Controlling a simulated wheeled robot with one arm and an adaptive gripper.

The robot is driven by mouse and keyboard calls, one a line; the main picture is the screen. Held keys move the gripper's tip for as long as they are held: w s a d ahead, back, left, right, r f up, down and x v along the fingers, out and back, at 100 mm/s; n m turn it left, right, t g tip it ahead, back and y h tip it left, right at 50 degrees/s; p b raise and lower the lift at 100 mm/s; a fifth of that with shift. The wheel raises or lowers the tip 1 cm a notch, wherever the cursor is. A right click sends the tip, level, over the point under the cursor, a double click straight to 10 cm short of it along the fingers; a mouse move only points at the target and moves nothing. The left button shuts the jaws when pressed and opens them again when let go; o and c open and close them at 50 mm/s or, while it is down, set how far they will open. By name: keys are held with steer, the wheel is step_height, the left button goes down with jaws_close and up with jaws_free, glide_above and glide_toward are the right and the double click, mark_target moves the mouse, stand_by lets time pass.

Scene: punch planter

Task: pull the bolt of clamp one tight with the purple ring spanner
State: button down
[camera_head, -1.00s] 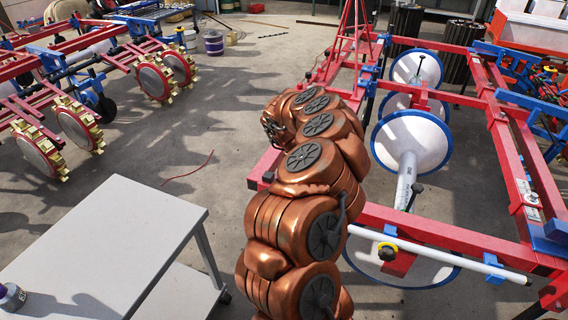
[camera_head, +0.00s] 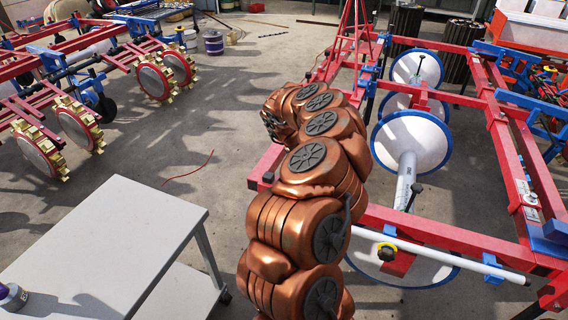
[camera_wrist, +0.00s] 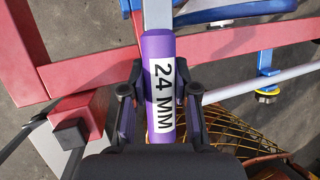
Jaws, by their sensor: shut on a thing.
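In the wrist view my gripper (camera_wrist: 160,92) is shut on the purple handle of the ring spanner (camera_wrist: 158,48), which is marked "24 MM". The handle runs up the picture between the fingers, and its grey shank (camera_wrist: 157,12) leaves the top edge. The ring end is out of view, so I cannot tell whether it sits on a bolt. I cannot tell which clamp is clamp one. In the head view my copper arm hides the gripper and spanner.
The red planter frame (camera_head: 440,232) stands right of my arm, with white discs (camera_head: 428,130). A grey table (camera_head: 105,240) stands at lower left. Open floor lies behind it.

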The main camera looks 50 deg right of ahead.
steer(key=shift+r+p, duration=0.5)
steer(key=shift+r, duration=1.2)
steer(key=shift+s+b, duration=0.25)
steer(key=shift+b, duration=0.5)
steer(key=shift+r+p, duration=0.55)
steer(key=shift+r, duration=1.25)
step_height(320, 180, up, 6)
steer(key=p, duration=0.3)
steer(key=shift+f, duration=0.25)
